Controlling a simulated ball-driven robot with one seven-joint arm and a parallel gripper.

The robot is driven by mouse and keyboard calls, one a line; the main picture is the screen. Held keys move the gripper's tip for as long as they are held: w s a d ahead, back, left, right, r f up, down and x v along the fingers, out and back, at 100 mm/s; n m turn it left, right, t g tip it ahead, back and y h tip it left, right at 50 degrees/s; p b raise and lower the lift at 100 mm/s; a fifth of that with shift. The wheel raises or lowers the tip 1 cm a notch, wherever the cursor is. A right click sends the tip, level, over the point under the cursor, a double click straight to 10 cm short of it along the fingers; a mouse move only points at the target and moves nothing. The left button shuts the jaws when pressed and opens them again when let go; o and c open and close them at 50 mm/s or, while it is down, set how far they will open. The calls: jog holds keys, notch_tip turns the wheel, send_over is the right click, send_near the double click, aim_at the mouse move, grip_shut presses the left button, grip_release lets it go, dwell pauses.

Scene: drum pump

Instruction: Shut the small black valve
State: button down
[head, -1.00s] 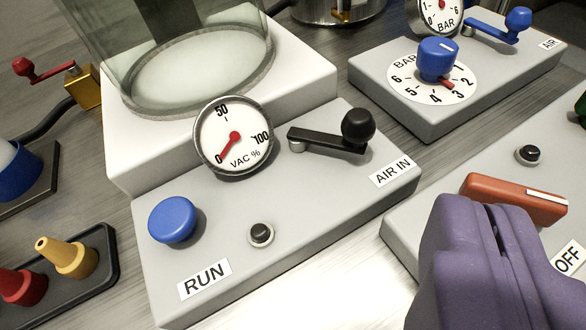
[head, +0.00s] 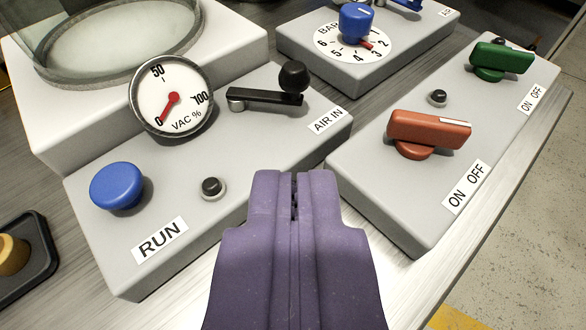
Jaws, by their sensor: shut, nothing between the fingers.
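The small black valve (head: 264,96) is a flat black lever with a round black knob (head: 293,76) at its right end. It sits on the grey box beside the AIR IN label (head: 328,119). Its pivot is at the left, next to the vacuum gauge (head: 171,97), whose red needle points near 0. The lever lies roughly across the box, its knob end toward the upper right. My purple gripper (head: 295,176) is shut and empty. It shows in front of the box's near right edge, below the lever in the picture and apart from it.
A blue RUN button (head: 117,186) and a small black button (head: 212,188) are on the same box. To the right, another box carries an orange handle (head: 428,128) and a green handle (head: 502,59). A blue knob (head: 356,22) with a dial stands behind. A glass-topped white block (head: 225,45) is at the upper left.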

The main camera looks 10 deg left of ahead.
aim_at(294, 82)
jog(key=b+x, duration=0.3)
jog(key=x, duration=0.9)
